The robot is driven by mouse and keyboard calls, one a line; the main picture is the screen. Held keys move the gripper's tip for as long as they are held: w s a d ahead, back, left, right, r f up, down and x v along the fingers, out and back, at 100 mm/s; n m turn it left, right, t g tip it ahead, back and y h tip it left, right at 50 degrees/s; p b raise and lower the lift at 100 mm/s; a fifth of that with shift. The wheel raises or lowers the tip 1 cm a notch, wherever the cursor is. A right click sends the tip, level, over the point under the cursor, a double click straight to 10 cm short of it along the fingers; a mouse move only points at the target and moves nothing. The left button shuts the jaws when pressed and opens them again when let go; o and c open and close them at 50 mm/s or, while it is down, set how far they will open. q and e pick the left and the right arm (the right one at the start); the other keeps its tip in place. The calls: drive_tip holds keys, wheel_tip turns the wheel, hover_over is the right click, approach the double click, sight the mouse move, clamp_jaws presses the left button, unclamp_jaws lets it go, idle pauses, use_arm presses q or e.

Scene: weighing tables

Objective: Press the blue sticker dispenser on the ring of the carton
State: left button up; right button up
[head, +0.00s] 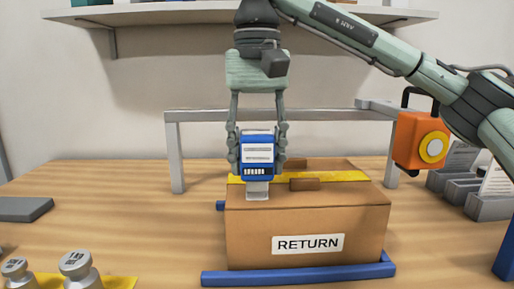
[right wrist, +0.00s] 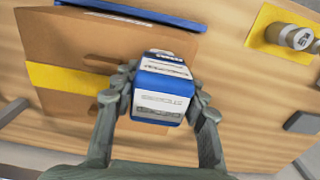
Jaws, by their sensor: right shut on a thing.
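The blue sticker dispenser (head: 257,155) has white label panels and a pale foot at its lower end. My right gripper (head: 258,150) is shut on it, a finger on each side, and it also shows in the right wrist view (right wrist: 162,95). The brown carton (head: 300,225) stands on the table with a RETURN label on its front and yellow tape across its top. The dispenser is upright at the carton's upper left part; I cannot tell whether its foot touches the carton. No ring is visible on the carton. My left gripper is not in view.
Blue rails (head: 300,276) lie around the carton's base. A grey metal frame (head: 174,150) stands behind it. An orange box with a round disc (head: 420,140) is at the right. Metal weights (head: 78,268) stand front left. Grey bins (head: 488,205) are at the right.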

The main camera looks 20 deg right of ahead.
sight(257, 132)
drive_tip(key=shift+p, duration=0.45)
idle(1.2)
drive_tip(key=shift+s+f, duration=0.1)
drive_tip(key=shift+f, duration=0.8)
idle(1.9)
drive_tip(key=shift+r, duration=3.65)
